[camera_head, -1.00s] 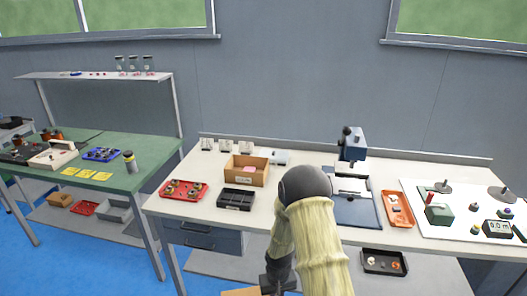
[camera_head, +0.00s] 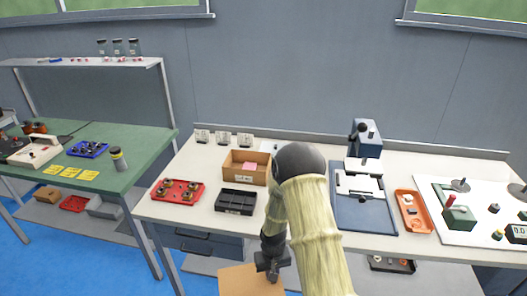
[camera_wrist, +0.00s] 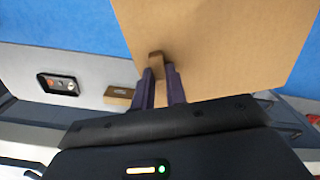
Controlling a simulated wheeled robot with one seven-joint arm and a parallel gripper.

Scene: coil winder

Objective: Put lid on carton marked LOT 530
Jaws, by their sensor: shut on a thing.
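My gripper (camera_head: 271,270) is shut on a flat brown cardboard lid (camera_head: 245,283) in front of the table, below the tabletop's front edge. In the wrist view the fingers (camera_wrist: 160,72) pinch a small brown tab on the lid (camera_wrist: 225,40); the lid fills the upper right there. An open brown carton (camera_head: 236,177) with a pink item inside stands on the table, up and a little left of my gripper. No LOT mark is legible on it. A small brown box (camera_wrist: 118,98) shows left of the fingers in the wrist view; its label is unreadable.
A black divided tray (camera_head: 235,202) stands in front of the carton, a red tray (camera_head: 177,191) to its left. White cards (camera_head: 223,138) stand behind. A blue press (camera_head: 365,138) and an orange tray (camera_head: 413,212) are at right. A dark tray (camera_wrist: 60,84) lies on the lower shelf.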

